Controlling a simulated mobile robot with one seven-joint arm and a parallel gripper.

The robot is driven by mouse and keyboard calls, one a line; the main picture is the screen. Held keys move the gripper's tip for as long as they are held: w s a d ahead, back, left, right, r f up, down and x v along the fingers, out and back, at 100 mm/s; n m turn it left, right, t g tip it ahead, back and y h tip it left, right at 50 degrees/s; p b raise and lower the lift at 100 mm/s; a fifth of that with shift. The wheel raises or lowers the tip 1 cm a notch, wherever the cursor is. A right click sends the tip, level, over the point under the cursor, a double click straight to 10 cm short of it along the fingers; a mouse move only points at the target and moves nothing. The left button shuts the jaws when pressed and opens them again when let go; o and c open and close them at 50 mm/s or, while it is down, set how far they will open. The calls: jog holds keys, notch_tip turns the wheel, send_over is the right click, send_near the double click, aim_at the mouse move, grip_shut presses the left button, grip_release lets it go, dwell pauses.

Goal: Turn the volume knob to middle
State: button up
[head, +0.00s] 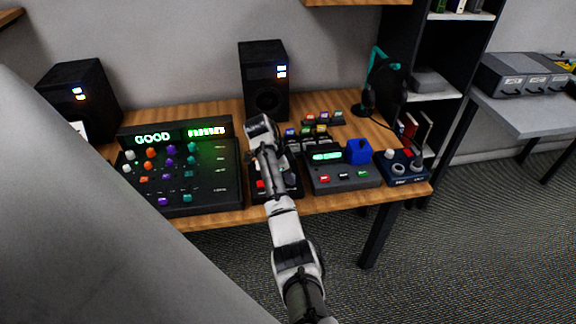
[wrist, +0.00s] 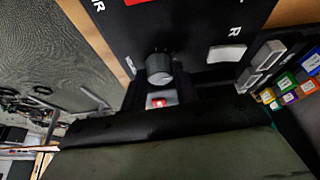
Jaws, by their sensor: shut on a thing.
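A grey round knob (wrist: 159,68) stands on a black panel (wrist: 195,25) in the wrist view, with white marks around it. Its lettering is only partly in view, so I cannot read a volume label. My gripper (wrist: 162,86) is at this knob and shut on it; the dark fingers are hard to make out.
A mixer with coloured knobs (head: 207,204) and a "GOOD" display (head: 153,139) stand to the left. A console with a green display (head: 345,183), a blue cube (head: 359,151) and a knob box (head: 403,176) stand to the right. Speakers (head: 266,79) are behind.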

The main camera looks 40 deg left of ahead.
jog(key=shift+m, duration=0.4)
jog(key=o, duration=1)
jog(key=shift+c, duration=0.2)
jog(key=shift+r, duration=0.1)
jog(key=shift+a+r+b, duration=0.15)
jog(key=shift+r+b, duration=0.15)
jog(key=p+v, duration=0.3)
jog(key=v, duration=1)
